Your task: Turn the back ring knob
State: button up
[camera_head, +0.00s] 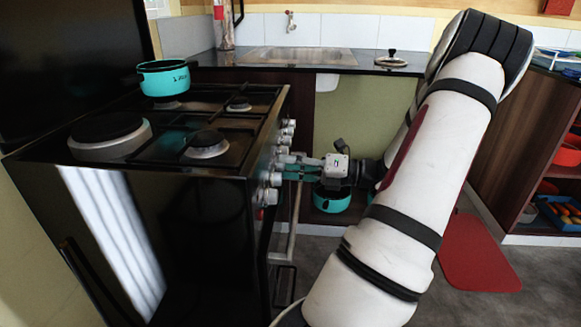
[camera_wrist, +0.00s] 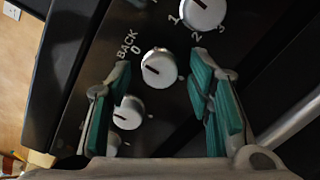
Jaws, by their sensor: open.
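The stove (camera_head: 200,200) has a row of white knobs on its front panel. In the wrist view, a white knob (camera_wrist: 158,67) with a dark pointer line sits beside the printed word BACK and a 0. Its pointer is close to the 0. My gripper (camera_wrist: 152,80) is open, with one teal finger on each side of this knob and a gap to it on both sides. In the head view, my gripper (camera_head: 288,169) is at the knob row, its fingers toward the panel. It hides some of the knobs there.
A larger knob (camera_wrist: 203,12) marked 1, 2, 3 is at the wrist view's top. Smaller knobs (camera_wrist: 128,112) lie lower left. An oven handle (camera_head: 290,235) runs below the panel. A teal pot (camera_head: 164,78) stands on the stove; another teal pot (camera_head: 332,198) is behind my gripper.

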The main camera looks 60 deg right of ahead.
grip_shut()
jog(key=shift+n+p, duration=0.4)
jog(key=shift+p, duration=0.35)
jog(key=n+p, duration=0.2)
jog(key=p, duration=0.1)
jog(key=shift+r, duration=0.1)
jog(key=n+p, duration=0.1)
jog(key=n, duration=0.1)
jog(key=n+p, duration=0.1)
jog(key=n, duration=0.1)
jog(key=shift+f+n, duration=0.2)
jog(key=shift+n, duration=0.1)
jog(key=n+y+p, duration=0.1)
jog(key=n, duration=0.4)
jog(key=shift+f+n, duration=0.1)
jog(key=shift+n, duration=0.3)
jog(key=n, duration=0.5)
jog(key=shift+d, duration=0.1)
jog(key=shift+n, duration=0.3)
